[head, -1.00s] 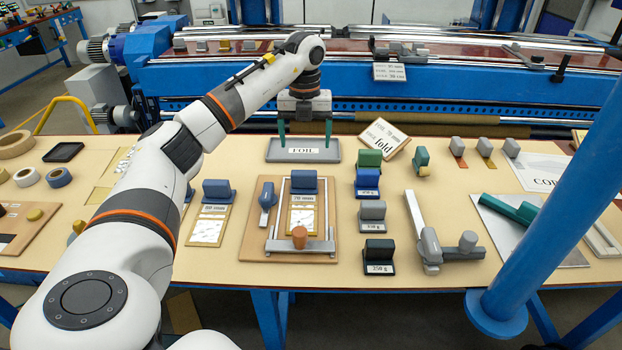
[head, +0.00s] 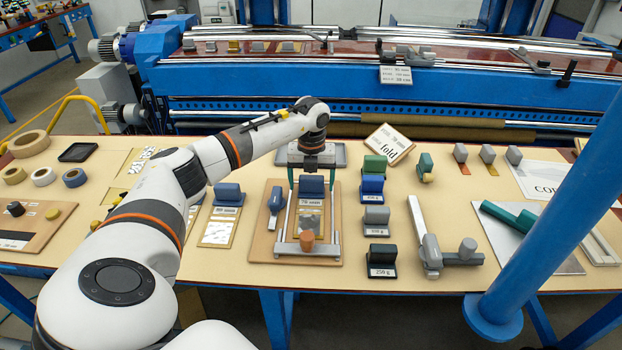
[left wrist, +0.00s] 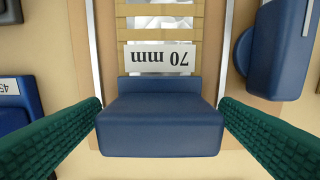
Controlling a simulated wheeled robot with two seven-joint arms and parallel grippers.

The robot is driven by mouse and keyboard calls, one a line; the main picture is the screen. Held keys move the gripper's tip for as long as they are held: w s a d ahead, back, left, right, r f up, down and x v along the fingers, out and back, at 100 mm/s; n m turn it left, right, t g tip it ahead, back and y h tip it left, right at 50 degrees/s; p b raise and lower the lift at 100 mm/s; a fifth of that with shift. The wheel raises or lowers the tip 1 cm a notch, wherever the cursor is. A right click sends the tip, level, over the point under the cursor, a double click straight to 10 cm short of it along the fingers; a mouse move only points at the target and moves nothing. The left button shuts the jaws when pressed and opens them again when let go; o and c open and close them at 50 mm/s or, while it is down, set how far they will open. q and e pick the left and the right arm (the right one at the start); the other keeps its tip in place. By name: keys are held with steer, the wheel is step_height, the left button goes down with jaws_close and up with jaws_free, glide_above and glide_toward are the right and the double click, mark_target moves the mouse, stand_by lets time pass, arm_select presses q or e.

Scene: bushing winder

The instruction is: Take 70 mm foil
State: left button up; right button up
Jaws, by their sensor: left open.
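The 70 mm foil (head: 309,220) lies on a wooden board (head: 262,245) inside a metal frame, with a "70 mm" label and a blue block-shaped handle (head: 312,185) at its far end. In the left wrist view the blue handle (left wrist: 160,120) sits between the two green fingers, below the label (left wrist: 160,58). My left gripper (head: 311,180) is open, with a finger on either side of the handle; a gap shows at least near the upper part of the handle. My right gripper is not in view.
Another blue-handled strip (head: 217,230) lies to the left. A blue tool (head: 274,205) lies on the board beside the frame. Several labelled weights (head: 376,220) stand close to the right. A grey tray (head: 340,152) lies behind the gripper.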

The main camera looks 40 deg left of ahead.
arm_select(q)
steer(key=c, duration=1.1)
steer(key=shift+r, duration=0.15)
